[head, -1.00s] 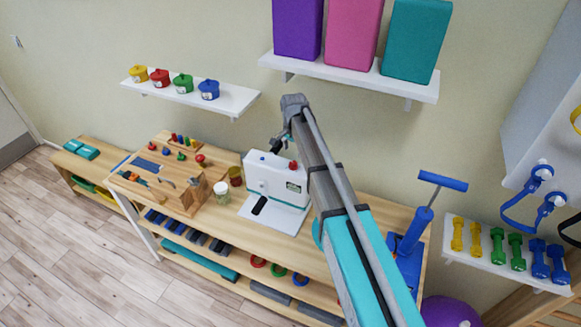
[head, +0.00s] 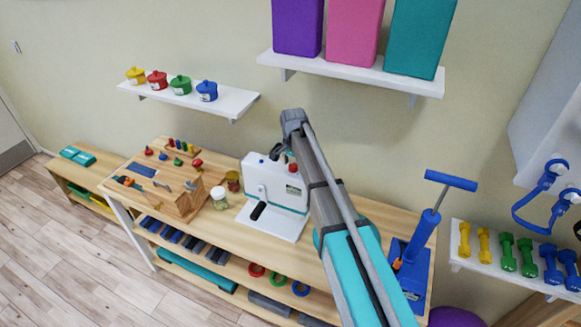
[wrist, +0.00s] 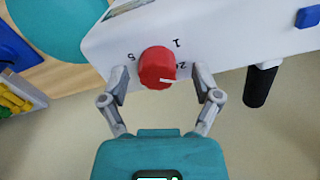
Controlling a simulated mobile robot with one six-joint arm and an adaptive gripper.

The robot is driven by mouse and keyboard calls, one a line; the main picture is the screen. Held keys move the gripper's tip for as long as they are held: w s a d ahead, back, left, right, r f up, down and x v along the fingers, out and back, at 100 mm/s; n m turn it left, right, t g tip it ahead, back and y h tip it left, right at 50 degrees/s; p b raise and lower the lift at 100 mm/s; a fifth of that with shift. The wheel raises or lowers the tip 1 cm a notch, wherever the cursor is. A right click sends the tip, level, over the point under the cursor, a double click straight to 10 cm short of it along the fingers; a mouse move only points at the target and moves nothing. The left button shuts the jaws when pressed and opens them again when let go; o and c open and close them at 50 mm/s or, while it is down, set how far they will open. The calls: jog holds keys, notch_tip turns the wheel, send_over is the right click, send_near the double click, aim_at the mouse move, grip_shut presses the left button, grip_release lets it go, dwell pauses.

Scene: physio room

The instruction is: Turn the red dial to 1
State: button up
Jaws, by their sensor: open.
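The red dial (wrist: 156,66) sits on the white machine (wrist: 225,38), with a white pointer line on its face directed right, near a label partly hidden by my right finger that seems to start with 2. A 1 is printed to its upper right and a 5 to its left. My gripper (wrist: 160,80) is open, with one finger on each side of the dial; I cannot tell whether either touches it. In the head view the white machine (head: 262,185) stands on the wooden bench, and my gripper (head: 279,152) is at its top.
A clear jar (head: 219,202) and a wooden activity board (head: 178,205) stand left of the machine on the bench (head: 325,222). A blue device with a tall handle (head: 428,222) stands to the right. A wall shelf with coloured blocks (head: 350,72) is above.

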jog(key=c, duration=1)
jog(key=shift+w+a, duration=0.1)
jog(key=shift+a, duration=0.25)
grip_shut()
jog(key=shift+d, duration=0.25)
jog(key=shift+n, duration=0.3)
jog(key=n, duration=1.1)
jog(key=shift+d, duration=0.1)
jog(key=shift+n, duration=0.3)
